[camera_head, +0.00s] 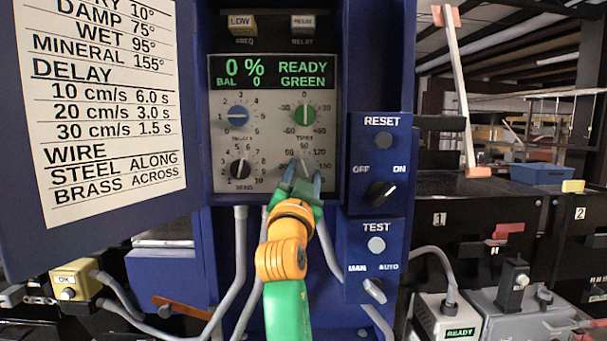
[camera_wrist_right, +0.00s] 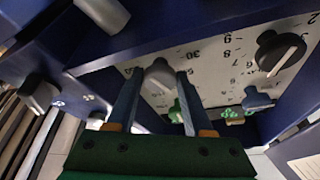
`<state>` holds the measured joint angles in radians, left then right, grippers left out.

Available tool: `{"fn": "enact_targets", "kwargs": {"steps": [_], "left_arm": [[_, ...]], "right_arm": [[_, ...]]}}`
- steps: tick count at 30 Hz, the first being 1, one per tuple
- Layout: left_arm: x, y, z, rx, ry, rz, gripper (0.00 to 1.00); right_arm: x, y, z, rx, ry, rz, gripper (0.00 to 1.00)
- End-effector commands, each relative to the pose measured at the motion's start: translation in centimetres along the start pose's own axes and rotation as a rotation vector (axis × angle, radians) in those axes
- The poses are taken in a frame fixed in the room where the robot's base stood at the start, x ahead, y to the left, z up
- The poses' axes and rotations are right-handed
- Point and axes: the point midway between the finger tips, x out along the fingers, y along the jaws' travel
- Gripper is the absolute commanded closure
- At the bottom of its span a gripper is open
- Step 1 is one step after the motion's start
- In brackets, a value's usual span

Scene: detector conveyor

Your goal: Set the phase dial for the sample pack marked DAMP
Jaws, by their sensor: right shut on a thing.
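The phase dial, a grey knob (camera_wrist_right: 160,77) on the white panel (camera_wrist_right: 213,62), sits between the two blue fingers of my right gripper (camera_wrist_right: 158,85) in the right wrist view. In the head view my right gripper (camera_head: 303,174) covers most of this lower right dial, whose scale shows 120 and 150. The gripper is shut on the knob; its exact pointer angle is hard to read. The chart (camera_head: 105,105) on the open door at left lists DAMP 75°. The display (camera_head: 272,73) reads 0 %, BAL 0, READY GREEN. My left gripper is out of view.
Close by are a blue knob (camera_head: 237,117), a green knob (camera_head: 304,115) and a black knob (camera_head: 239,168). At right are the OFF/ON switch (camera_head: 381,194) and MAN/AUTO switch (camera_head: 374,290). Grey conduits (camera_head: 235,260) run below the panel.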

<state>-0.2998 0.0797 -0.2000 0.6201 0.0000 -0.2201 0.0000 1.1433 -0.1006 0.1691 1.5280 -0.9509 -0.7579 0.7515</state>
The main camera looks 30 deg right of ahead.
Motion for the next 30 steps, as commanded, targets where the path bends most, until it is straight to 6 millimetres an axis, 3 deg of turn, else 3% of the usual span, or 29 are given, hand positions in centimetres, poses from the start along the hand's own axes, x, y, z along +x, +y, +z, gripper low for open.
{"fn": "enact_targets", "kwargs": {"steps": [11,12,15,24,30], "left_arm": [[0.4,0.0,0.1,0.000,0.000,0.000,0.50],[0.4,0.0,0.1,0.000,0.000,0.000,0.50],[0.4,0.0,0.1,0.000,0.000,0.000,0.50],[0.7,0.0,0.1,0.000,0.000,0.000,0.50],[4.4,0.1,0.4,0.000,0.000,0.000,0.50]], "right_arm": [[0.0,0.0,-0.1,-0.050,0.001,-0.022,1.00],[0.0,0.0,-0.1,-0.050,0.001,-0.022,0.46],[0.0,0.0,-0.1,-0.050,0.001,-0.022,0.19],[-0.2,0.1,0.1,-0.049,0.001,-0.022,0.19],[-4.3,0.4,0.8,-0.044,0.002,-0.024,0.19]]}}
